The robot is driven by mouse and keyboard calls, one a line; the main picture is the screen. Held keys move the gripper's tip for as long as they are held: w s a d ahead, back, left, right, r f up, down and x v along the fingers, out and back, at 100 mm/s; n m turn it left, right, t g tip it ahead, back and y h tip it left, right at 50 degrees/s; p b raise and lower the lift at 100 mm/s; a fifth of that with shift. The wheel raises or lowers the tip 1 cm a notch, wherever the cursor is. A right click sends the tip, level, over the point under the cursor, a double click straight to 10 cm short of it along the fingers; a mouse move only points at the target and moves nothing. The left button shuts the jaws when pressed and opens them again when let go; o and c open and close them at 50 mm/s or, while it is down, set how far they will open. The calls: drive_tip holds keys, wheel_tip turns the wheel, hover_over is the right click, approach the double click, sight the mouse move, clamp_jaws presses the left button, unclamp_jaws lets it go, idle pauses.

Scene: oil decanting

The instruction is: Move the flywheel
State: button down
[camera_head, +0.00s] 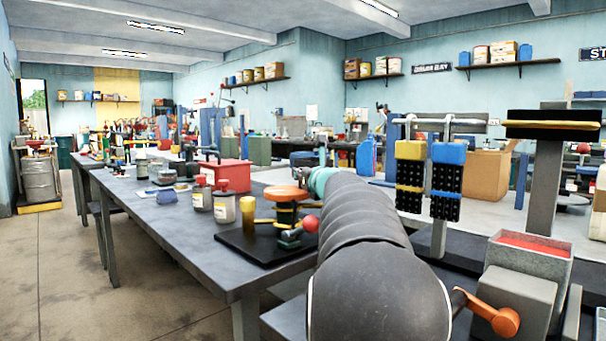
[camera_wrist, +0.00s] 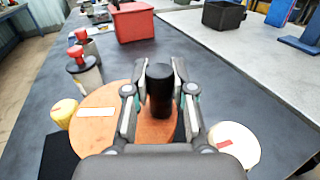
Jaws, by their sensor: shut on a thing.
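The flywheel is most likely the orange disc (camera_head: 287,192) on top of a small mechanism at the near end of the long bench. In the wrist view the orange disc (camera_wrist: 92,122) lies below my gripper (camera_wrist: 159,72), with a pale strip on its face. A black upright cylinder (camera_wrist: 159,95) stands over the disc between my two fingers. My fingers are shut on this black cylinder. Whether it is fixed to the disc cannot be told. In the head view my arm hides most of the gripper.
A red ball knob (camera_head: 311,224) and a yellow cylinder (camera_head: 248,215) are close beside the disc. Two red-capped containers (camera_head: 224,206) stand left of it, with a red box (camera_head: 232,174) behind. A pale round thing (camera_wrist: 236,143) is right of the gripper. The bench front edge is clear.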

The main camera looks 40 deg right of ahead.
drive_tip(key=c, duration=1)
unclamp_jaws()
drive_tip(key=shift+o, duration=0.2)
drive_tip(key=v, duration=1.2)
